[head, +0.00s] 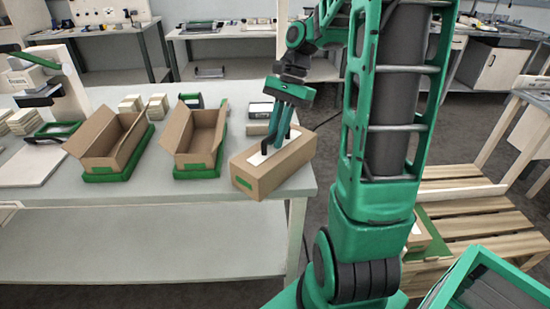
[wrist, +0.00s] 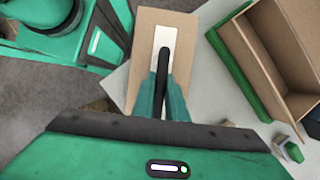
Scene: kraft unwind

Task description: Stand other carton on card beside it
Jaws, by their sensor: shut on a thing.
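A closed brown carton (head: 262,178) with a white label on top and a green patch on its end is at the table's front right corner. My gripper (head: 281,138) comes down on its top and is shut on it. In the wrist view the carton (wrist: 128,50) extends beyond my fingers (wrist: 162,88); I cannot tell whether it touches the table. Another carton (head: 416,237) stands on the pallet at right, mostly hidden behind my arm. A green card (head: 436,228) shows beside it, also partly covered.
Two open cartons (head: 108,137) (head: 194,138) stand in green trays on the grey table (head: 215,187), left of the held carton. The wooden pallet (head: 475,227) has bare slats to the right. Small stacks (head: 130,104) lie at the back of the table.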

